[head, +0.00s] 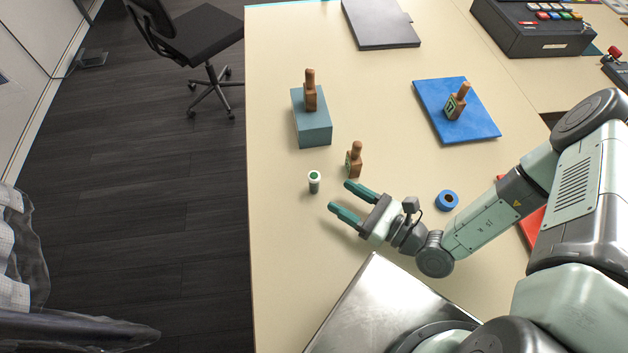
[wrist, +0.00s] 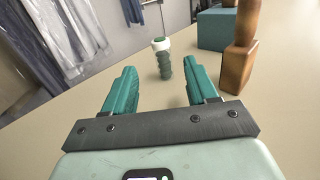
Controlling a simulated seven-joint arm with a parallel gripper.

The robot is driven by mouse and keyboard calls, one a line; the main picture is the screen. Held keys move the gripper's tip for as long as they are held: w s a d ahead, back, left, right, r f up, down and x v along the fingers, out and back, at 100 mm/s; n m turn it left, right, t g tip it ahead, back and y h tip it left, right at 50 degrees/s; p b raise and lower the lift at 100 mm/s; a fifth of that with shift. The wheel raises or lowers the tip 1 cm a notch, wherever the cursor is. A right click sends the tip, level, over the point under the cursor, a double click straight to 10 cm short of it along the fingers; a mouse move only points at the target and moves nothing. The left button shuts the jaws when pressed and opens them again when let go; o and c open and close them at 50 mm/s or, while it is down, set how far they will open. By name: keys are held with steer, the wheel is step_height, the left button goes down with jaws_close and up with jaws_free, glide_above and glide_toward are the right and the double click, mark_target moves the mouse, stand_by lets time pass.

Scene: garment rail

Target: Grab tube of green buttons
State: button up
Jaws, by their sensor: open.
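The tube of green buttons (head: 314,182) stands upright on the table in the head view, a small clear tube with a white-rimmed top and green inside. In the wrist view the tube (wrist: 163,60) stands ahead of my fingers, between their lines and nearer the right one. My gripper (head: 346,202) is open and empty, low over the table just to the lower right of the tube. Both teal fingers show in the wrist view (wrist: 163,88), with a gap between them. The tube is apart from the fingers.
A wooden stamp (head: 354,160) stands close right of the tube. Another stamp (head: 310,92) is on a grey-blue block (head: 313,130), and a third (head: 456,103) on a blue pad (head: 481,124). A blue tape roll (head: 447,200) lies right of my gripper. The table's left edge (head: 249,200) is near.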

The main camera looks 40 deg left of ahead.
mark_target(319, 182)
steer(key=a, duration=0.9)
steer(key=shift+f, duration=0.15)
steer(key=shift+c, duration=0.4)
steer(key=c, duration=0.9)
